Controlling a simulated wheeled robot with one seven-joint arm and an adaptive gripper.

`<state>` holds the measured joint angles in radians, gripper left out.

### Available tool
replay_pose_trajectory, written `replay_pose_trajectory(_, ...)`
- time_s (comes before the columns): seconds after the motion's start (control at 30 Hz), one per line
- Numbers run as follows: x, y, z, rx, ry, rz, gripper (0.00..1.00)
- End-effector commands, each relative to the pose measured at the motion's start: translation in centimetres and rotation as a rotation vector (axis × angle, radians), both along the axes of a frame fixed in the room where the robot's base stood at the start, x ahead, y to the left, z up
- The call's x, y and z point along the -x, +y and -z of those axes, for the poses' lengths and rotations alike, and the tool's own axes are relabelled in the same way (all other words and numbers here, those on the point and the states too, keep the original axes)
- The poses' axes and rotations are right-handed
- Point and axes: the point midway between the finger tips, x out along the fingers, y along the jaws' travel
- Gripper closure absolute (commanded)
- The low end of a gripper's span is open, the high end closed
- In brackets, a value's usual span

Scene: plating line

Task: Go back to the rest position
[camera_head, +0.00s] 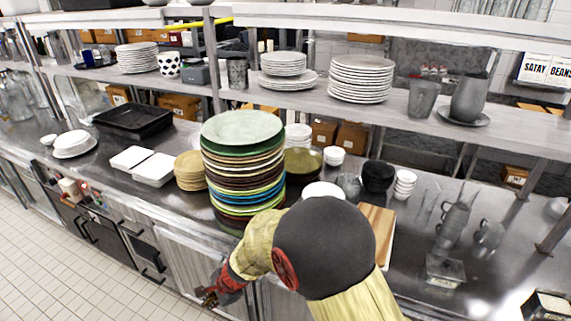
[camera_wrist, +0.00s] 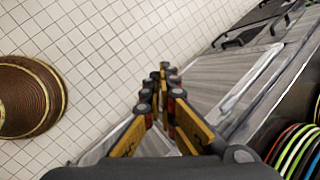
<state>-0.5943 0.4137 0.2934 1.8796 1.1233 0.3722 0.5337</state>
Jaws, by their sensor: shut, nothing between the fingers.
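My gripper (camera_head: 208,297) hangs at the lower left end of my arm, in front of the counter's cabinet fronts and below the counter top. In the wrist view my gripper (camera_wrist: 162,76) points down past the cabinets toward the tiled floor. Its fingers are together with nothing between them. My arm hides part of the counter's front edge and some of what stands behind it.
A tall stack of coloured plates (camera_head: 243,165) stands close to my arm; its edge shows in the wrist view (camera_wrist: 297,150). A wooden board (camera_head: 378,228) lies right of my arm. Shelves (camera_head: 400,104) with plates run above the counter. The tiled floor (camera_head: 60,265) is clear at left.

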Motion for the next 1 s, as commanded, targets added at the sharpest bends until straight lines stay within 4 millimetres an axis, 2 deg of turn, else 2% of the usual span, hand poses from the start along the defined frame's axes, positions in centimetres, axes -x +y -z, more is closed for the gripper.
replay_pose_trajectory(0.03, 1.0, -1.7, -2.1, 0.009, -0.041, -0.122, 1.0)
replay_pose_trajectory(0.2, 5.2, -8.1, -7.6, 0.075, -0.156, -0.507, 1.0)
replay_pose_trajectory(0.27, 6.6, -10.6, -9.1, 0.104, -0.19, -0.617, 1.0)
replay_pose_trajectory(0.5, 11.7, -21.6, -13.8, 0.264, -0.295, -0.949, 1.0)
replay_pose_trajectory(0.67, 14.6, -28.5, -16.1, 0.395, -0.341, -1.058, 1.0)
replay_pose_trajectory(0.8, 16.8, -33.8, -17.7, 0.513, -0.378, -1.063, 1.0)
replay_pose_trajectory(0.9, 17.9, -36.8, -19.0, 0.595, -0.425, -1.026, 1.0)
replay_pose_trajectory(1.0, 18.7, -38.8, -20.3, 0.653, -0.479, -0.964, 1.0)
